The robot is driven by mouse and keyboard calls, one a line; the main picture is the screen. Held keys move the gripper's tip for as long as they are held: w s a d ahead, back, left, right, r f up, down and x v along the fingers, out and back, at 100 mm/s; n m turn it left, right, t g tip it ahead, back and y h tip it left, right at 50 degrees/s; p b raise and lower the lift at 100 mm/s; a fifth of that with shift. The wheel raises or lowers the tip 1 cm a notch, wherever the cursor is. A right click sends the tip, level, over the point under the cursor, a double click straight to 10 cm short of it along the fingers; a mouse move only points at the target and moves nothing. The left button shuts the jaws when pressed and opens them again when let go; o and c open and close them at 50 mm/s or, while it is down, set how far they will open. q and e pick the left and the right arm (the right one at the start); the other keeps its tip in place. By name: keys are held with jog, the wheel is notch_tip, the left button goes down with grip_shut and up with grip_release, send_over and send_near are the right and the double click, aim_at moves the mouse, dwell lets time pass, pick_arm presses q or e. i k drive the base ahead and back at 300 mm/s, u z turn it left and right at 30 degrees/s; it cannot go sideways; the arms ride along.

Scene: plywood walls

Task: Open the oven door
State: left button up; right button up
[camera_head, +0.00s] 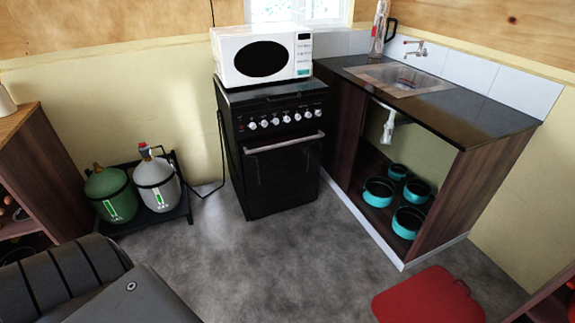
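The black oven (282,160) stands against the back wall, left of the sink cabinet. Its front door (284,178) looks shut and upright. A silver bar handle (284,143) runs across the top of the door. A row of light round knobs (285,119) sits above the handle. Neither of my grippers shows in the head view.
A white microwave (262,55) stands on the oven. A sink cabinet (470,185) with several teal pots adjoins on the right. Green (111,195) and grey gas bottles (157,184) stand left. A red seat (428,297) is front right. Grey floor (270,255) before the oven is clear.

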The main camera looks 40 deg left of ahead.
aim_at(272, 164)
jog(key=z, duration=0.05)
jog(key=i, duration=1.85)
jog(key=u, duration=0.45)
